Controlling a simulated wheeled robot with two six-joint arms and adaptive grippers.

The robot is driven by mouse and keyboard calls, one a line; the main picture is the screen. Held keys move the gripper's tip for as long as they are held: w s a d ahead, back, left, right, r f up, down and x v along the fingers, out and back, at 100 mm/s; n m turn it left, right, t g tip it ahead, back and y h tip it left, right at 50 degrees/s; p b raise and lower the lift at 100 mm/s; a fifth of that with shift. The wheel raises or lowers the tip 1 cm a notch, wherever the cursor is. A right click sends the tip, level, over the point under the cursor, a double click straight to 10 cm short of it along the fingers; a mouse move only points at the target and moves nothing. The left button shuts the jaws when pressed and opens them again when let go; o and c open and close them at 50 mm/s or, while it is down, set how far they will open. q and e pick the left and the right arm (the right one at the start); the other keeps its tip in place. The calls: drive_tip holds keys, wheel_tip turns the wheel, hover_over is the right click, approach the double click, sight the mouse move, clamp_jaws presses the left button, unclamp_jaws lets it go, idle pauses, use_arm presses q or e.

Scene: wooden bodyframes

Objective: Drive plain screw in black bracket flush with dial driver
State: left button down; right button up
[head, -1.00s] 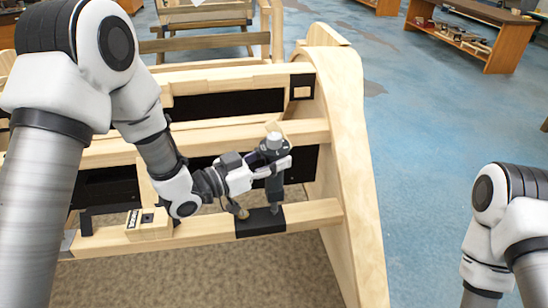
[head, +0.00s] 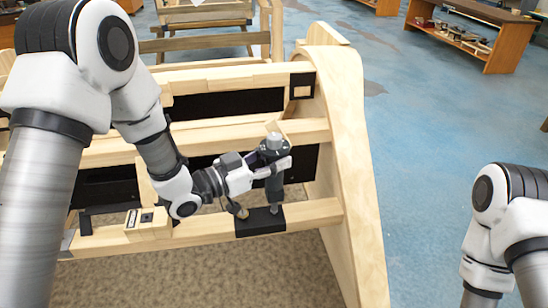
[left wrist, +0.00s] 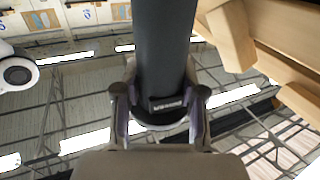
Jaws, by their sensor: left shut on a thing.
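My left gripper (head: 272,166) is shut around the upper part of the dark dial driver (head: 274,188). The driver stands roughly upright, its lower end at the right part of the black bracket (head: 260,223). The bracket sits on the lower wooden rail. A small brownish round head (head: 242,213) shows at the bracket's left part. Any screw under the driver tip is too small or hidden to make out. In the left wrist view, both fingers (left wrist: 160,103) flank the dark driver body (left wrist: 166,45). My right arm is at the right edge, its gripper out of view.
The frame's curved wooden side panel (head: 350,160) rises just right of the driver. A middle rail (head: 210,142) runs behind it. A small wooden block (head: 147,224) sits on the lower rail to the left. Blue floor lies open at right.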

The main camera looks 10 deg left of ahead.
sight(268, 139)
use_arm(q)
drive_tip(key=shift+f+b, duration=0.5)
drive_tip(key=shift+b, duration=0.25)
idle(2.9)
drive_tip(key=shift+f+b, duration=0.25)
drive_tip(key=shift+b, duration=0.05)
idle(1.1)
drive_tip(key=shift+r, duration=0.1)
drive_tip(key=shift+w+r+p, duration=0.1)
drive_tip(key=shift+r+p, duration=0.65)
drive_tip(key=shift+r, duration=0.05)
drive_tip(key=shift+r+p, duration=0.6)
drive_tip(key=shift+r, duration=0.35)
drive_tip(key=shift+r+p, duration=1.2)
drive_tip(key=shift+r, duration=0.5)
